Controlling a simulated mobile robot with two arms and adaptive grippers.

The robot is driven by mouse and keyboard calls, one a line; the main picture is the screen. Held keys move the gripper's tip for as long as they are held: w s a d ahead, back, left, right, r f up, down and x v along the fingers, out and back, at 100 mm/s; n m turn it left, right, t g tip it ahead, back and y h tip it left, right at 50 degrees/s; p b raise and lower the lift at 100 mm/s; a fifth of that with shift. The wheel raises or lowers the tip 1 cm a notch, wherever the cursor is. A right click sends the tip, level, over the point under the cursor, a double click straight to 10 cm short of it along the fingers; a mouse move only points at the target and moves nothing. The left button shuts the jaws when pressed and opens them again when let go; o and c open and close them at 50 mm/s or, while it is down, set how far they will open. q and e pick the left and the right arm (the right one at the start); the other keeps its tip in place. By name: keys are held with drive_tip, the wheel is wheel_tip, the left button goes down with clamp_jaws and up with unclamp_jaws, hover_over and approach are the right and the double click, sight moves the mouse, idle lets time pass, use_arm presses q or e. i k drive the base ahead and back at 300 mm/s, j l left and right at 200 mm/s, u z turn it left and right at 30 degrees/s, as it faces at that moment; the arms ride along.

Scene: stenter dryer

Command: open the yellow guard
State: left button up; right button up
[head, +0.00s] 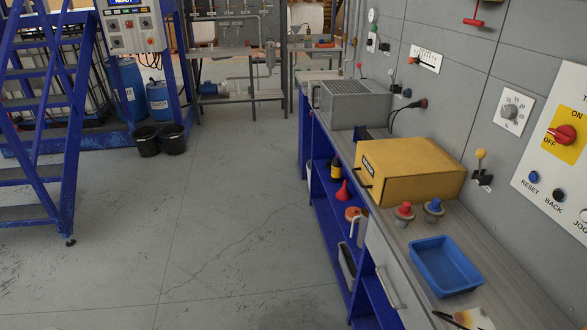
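The yellow guard (411,170) is a box-shaped yellow cover on the long workbench at the right in the head view. Its top looks flat and its sides reach down to the bench top, so it appears closed. A small dark label and short dark fittings show on its left-facing side. Its far side toward the wall and whatever is under it are hidden. Neither of my grippers is in view, and nothing touches the guard.
A grey ribbed box (355,104) stands behind the guard. Red (404,211) and blue-topped (434,208) fittings and a blue tray (445,266) lie in front. A yellow-knobbed lever (481,165) and control panel (556,140) are on the wall. The floor (220,220) left of the bench is clear.

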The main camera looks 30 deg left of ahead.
sight(376, 160)
drive_tip(key=u, duration=0.5)
drive_tip(key=z, duration=0.6)
drive_tip(key=i+j+z, duration=0.1)
drive_tip(key=j+z, duration=0.3)
drive_tip(key=i+j+z, duration=0.1)
drive_tip(key=j+z, duration=0.75)
